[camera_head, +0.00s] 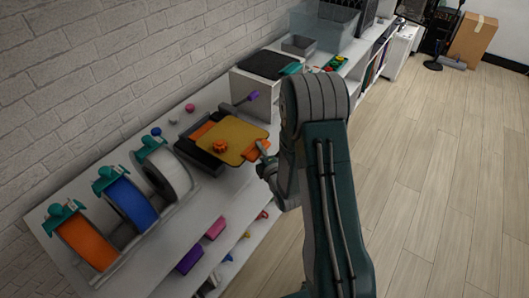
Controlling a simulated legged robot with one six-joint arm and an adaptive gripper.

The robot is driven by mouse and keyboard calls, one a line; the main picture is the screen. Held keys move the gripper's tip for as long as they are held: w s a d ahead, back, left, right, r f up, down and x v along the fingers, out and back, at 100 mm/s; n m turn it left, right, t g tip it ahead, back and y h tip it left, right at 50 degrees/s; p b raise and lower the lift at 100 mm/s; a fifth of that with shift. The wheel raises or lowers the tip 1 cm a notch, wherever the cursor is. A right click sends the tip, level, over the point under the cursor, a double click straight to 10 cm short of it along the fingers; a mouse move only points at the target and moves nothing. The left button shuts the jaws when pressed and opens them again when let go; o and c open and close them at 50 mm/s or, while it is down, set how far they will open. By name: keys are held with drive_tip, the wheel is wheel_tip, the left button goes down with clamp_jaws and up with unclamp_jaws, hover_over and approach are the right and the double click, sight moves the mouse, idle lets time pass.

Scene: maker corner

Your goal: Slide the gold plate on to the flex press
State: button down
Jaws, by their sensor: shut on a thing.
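The gold plate (243,134) is a flat, square-cornered sheet lying over the right part of a dark and orange device, which looks like the flex press (197,155), on the white shelf top. The plate overlaps the press and hides much of it; I cannot tell whether it is fully seated. An orange knob (220,146) shows at the plate's near-left edge. My gripper (263,150) is at the plate's right edge, beside an orange tab (255,153), and is shut on the plate. My arm partly hides the fingers.
Orange (85,243), blue (132,203) and white (170,173) filament spools stand to the left on the shelf top. A white box with a dark top (266,66) stands behind the press. Small coloured items lie on lower shelves.

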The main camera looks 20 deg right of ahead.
sight(240, 141)
drive_tip(key=shift+w+a, duration=0.75)
drive_tip(key=shift+w, duration=0.3)
drive_tip(key=shift+w+a, duration=0.75)
drive_tip(key=shift+w, duration=0.25)
drive_tip(key=shift+w+a, duration=0.75)
drive_tip(key=shift+w, duration=0.3)
drive_tip(key=shift+w+f, duration=0.1)
drive_tip(key=shift+f, duration=1.2)
drive_tip(key=shift+c, duration=2.2)
unclamp_jaws()
drive_tip(key=o, duration=0.4)
drive_tip(key=shift+o, duration=0.2)
drive_tip(key=shift+f, duration=0.6)
